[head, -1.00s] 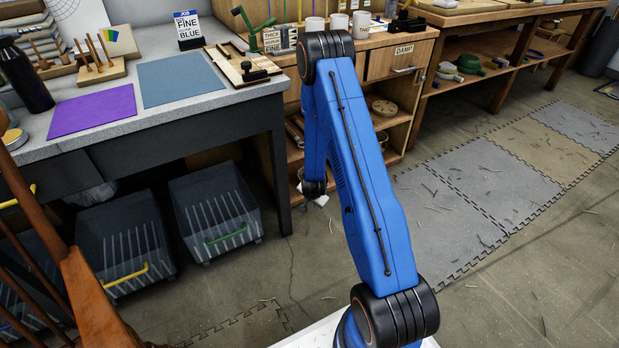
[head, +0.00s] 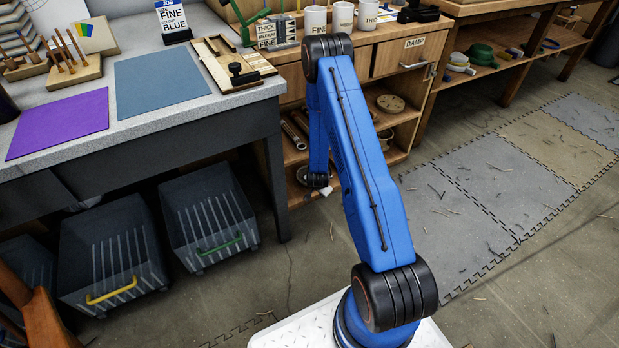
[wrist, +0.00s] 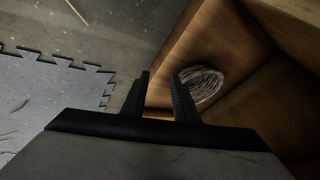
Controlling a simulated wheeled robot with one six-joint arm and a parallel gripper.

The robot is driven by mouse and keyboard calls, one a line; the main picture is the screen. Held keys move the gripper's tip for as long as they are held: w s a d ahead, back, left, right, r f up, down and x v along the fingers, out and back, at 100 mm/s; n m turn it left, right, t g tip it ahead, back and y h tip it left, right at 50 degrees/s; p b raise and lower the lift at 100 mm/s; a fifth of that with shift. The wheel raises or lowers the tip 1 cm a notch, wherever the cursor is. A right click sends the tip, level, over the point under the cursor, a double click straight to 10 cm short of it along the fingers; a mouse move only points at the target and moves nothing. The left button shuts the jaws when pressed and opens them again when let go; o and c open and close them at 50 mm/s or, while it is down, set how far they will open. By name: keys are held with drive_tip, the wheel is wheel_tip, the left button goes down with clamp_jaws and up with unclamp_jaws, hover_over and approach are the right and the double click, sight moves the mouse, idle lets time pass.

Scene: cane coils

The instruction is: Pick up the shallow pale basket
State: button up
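In the wrist view, a pale, round, woven-looking thing (wrist: 203,83) lies inside a brown wooden compartment (wrist: 235,50), right of my fingertips. It may be the shallow pale basket or a coil of cane; I cannot tell which. My gripper (wrist: 161,80) is open and empty, with a gap between its two black fingers. The right finger partly overlaps the near edge of the pale thing in the picture; I see no grip on it.
The wooden cabinet (head: 420,75) has open shelves with a round tan disc (head: 390,103). A grey workbench (head: 190,112) stands left, with dark bins (head: 110,255) beneath. Grey floor mats (head: 470,205) lie right. Several white mugs (head: 342,16) stand on the cabinet.

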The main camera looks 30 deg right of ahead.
drive_tip(key=shift+w+d+f, duration=0.75)
drive_tip(key=shift+w+d, duration=0.15)
drive_tip(key=shift+w, duration=0.7)
drive_tip(key=shift+w+d+f, duration=0.75)
drive_tip(key=shift+w+d, duration=0.15)
drive_tip(key=shift+w, duration=0.65)
drive_tip(key=shift+w+d+f, duration=0.75)
drive_tip(key=shift+w+d, duration=0.15)
drive_tip(key=shift+w, duration=0.7)
clamp_jaws()
